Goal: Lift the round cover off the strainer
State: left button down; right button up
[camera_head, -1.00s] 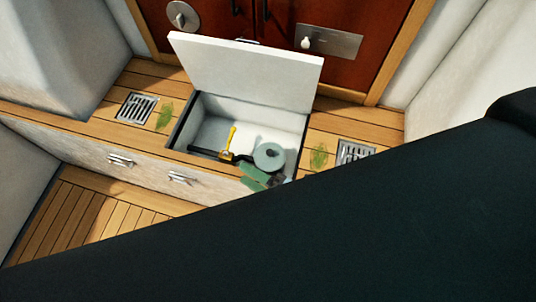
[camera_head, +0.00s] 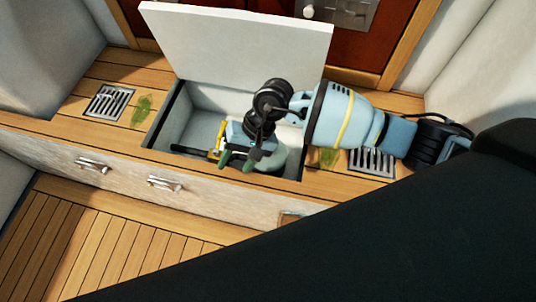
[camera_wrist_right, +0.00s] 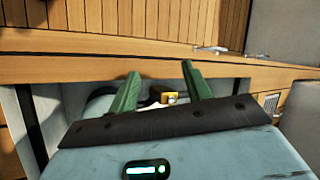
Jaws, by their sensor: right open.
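The strainer's round grey-green cover (camera_head: 273,160) is down in the open locker, at its right end in the head view. My right gripper and wrist hide most of it, including its top. My right gripper (camera_head: 238,163) is over the locker, its two green fingers apart and pointing down at the cover's left front side. In the right wrist view the open fingers (camera_wrist_right: 160,78) have no cover between them. I cannot tell whether either finger touches the cover. My left gripper is not in view.
The locker's white lid (camera_head: 240,40) stands open behind. Grates lie on the wooden bench, one left (camera_head: 108,101) and one right (camera_head: 371,162).

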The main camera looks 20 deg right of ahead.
jog(key=w+d+f+n+h+b, duration=0.1)
jog(key=w+d+h, duration=0.1)
jog(key=d, duration=0.1)
jog(key=w+d+n+t+h, duration=0.1)
jog(key=w+d+n+h, duration=0.1)
jog(key=d, duration=0.1)
jog(key=w+d+f+n+h+b, duration=0.1)
jog(key=w+d+h, duration=0.1)
jog(key=d, duration=0.2)
jog(key=shift+w+f+t+b, duration=0.3)
jog(key=shift+w+t, duration=0.1)
jog(key=shift+w+d+n, duration=0.1)
jog(key=shift+d+n, duration=0.2)
jog(key=shift+n, duration=0.1)
jog(key=shift+f+b, duration=0.7)
jog(key=shift+f, duration=3.2)
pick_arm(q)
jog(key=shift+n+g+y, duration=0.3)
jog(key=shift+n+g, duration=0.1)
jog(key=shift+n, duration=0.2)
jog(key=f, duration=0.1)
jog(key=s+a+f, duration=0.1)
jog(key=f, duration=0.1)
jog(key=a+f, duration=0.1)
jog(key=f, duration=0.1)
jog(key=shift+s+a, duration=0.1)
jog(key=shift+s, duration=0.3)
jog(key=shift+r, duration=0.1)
pick_arm(e)
jog(key=shift+c, duration=0.4)
